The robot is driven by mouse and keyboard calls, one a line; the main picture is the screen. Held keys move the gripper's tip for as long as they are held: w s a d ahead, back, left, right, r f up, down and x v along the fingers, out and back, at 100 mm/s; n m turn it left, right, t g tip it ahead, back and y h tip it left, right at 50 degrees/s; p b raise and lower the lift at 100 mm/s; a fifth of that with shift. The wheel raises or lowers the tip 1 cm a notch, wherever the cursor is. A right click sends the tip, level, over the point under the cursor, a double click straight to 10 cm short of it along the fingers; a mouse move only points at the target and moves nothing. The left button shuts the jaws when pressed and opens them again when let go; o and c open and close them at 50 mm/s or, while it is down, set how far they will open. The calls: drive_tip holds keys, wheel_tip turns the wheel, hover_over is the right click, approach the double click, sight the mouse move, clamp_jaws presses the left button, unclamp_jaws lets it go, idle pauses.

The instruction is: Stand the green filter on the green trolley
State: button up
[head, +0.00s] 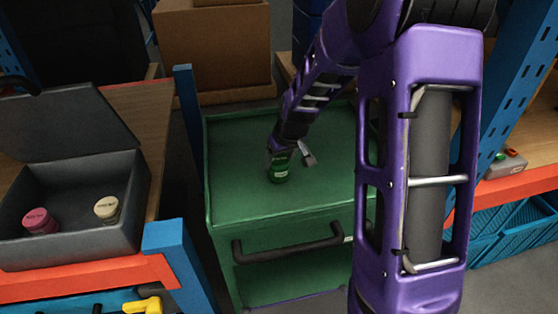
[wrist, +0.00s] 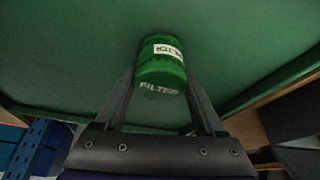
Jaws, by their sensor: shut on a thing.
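The green filter (head: 279,168) is a small cylinder with a white label, at the top of the green trolley (head: 235,195) in the head view. In the wrist view the filter (wrist: 162,68) stands between my two fingers, with "FILTER" lettering facing the camera. My gripper (head: 290,158) is shut on the filter. The filter looks upright and at or very near the trolley top; I cannot tell whether its base touches. The trolley top (wrist: 60,60) fills most of the wrist view.
An open grey case (head: 75,240) with a pink-topped jar (head: 40,221) and a cream-topped jar (head: 107,208) sits on the left bench. Cardboard boxes (head: 215,45) stand behind. Blue rack posts (head: 188,125) flank the trolley. The trolley top around the filter is clear.

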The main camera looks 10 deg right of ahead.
drive_tip(key=shift+f, duration=0.1)
drive_tip(key=o, duration=1.3)
drive_tip(key=shift+s+r, duration=0.1)
drive_tip(key=shift+r, duration=0.55)
drive_tip(key=p+v, duration=0.1)
drive_tip(key=v, duration=1)
drive_tip(key=shift+s, duration=0.2)
drive_tip(key=shift+d, duration=0.1)
